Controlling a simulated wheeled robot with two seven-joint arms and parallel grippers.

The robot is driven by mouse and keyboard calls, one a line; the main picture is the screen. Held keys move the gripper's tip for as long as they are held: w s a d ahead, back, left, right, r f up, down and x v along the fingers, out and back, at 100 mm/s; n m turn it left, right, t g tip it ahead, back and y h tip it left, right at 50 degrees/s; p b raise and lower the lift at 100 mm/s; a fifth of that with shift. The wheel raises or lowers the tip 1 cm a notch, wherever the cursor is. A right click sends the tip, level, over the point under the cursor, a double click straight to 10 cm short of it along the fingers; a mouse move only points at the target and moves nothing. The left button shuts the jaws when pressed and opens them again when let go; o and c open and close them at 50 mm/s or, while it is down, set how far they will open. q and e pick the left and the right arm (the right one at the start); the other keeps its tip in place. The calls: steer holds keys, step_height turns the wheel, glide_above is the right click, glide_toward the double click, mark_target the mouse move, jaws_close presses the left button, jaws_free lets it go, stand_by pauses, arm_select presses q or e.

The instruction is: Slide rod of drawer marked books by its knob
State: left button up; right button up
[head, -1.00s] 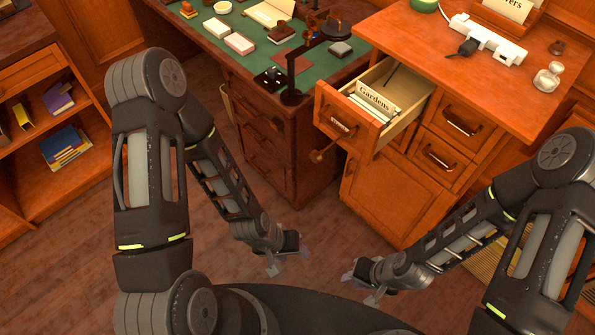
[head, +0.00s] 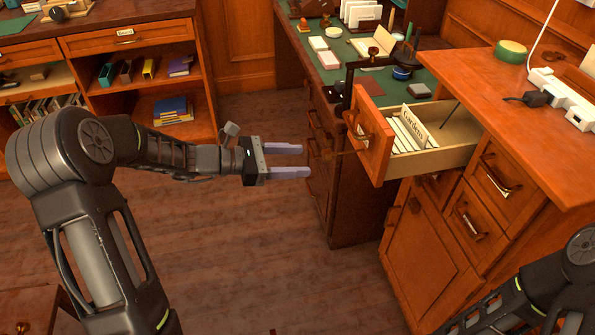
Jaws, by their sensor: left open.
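A wooden drawer (head: 373,140) stands pulled out of the cabinet at right. It holds upright cards (head: 410,135), the front one reading "Gardens"; I cannot read a "books" mark on its front. A thin rod with a small knob (head: 325,152) appears to stick out from the drawer front toward the left, dim against the dark desk. A dark thin rod (head: 449,115) also slants up inside the drawer. My left gripper (head: 306,160) is open and empty, its two pale fingers pointing right toward the knob; I cannot tell whether they touch it. My right gripper is out of view.
The cabinet (head: 420,245) has more closed drawers, and its top (head: 540,110) carries a power strip (head: 565,100) and a green round tin (head: 510,51). A green-topped desk (head: 345,75) with stationery stands behind. Bare floor (head: 250,250) lies below my left arm.

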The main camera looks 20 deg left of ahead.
mark_target(323, 154)
arm_select(q)
steer(key=shift+s+d+r+n+h, duration=0.1)
steer(key=shift+d+r+n+h, duration=0.1)
steer(key=shift+r+h, duration=0.3)
steer(key=shift+s+d+r+n+h, duration=0.1)
steer(key=shift+d+r+n+h, duration=0.15)
steer(key=shift+r, duration=0.45)
steer(key=shift+x, duration=3.95)
steer(key=shift+f, duration=0.1)
jaws_close()
